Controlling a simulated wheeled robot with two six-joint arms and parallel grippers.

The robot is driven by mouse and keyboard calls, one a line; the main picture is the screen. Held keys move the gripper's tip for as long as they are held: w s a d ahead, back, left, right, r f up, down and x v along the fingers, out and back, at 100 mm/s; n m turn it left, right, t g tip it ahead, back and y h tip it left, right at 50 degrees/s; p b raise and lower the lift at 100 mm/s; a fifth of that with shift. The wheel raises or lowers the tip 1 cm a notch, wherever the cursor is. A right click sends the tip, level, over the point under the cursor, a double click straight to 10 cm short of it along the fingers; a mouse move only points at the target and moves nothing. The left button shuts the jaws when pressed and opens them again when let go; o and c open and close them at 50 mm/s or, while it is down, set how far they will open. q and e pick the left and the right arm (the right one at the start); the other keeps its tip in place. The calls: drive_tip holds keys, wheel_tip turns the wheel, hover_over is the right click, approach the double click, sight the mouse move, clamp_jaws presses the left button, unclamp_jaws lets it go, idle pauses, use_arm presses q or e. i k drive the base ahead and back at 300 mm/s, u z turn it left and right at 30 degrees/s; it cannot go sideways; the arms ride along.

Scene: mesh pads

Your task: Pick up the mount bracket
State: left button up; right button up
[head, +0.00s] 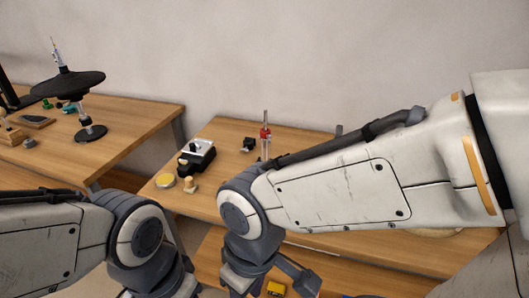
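I cannot tell for sure which thing is the mount bracket. A small black block-like part (248,144) stands towards the back of the middle table, and a small yellow part (275,289) shows at the bottom edge on a lower wooden surface. My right arm crosses the picture from the right. My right gripper (268,283) points down at the bottom edge, close to the yellow part in the picture. Its fingertips are cut off or unclear. My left arm reaches in at lower left, and its gripper is below the frame.
The middle wooden table (222,138) holds a black-and-white device (196,157), a yellow disc (165,181), a wooden knob (190,185) and a red-and-silver upright tool (265,135). The left table (140,115) holds a black disc stand (70,85). My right arm hides much of the middle table.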

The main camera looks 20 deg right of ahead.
sight(250, 142)
drive_tip(key=z, duration=0.05)
drive_tip(key=k, duration=0.55)
drive_tip(key=u, duration=0.5)
drive_tip(key=i, duration=1.5)
drive_tip(key=z, duration=0.5)
drive_tip(key=i, duration=0.3)
drive_tip(key=z, duration=0.3)
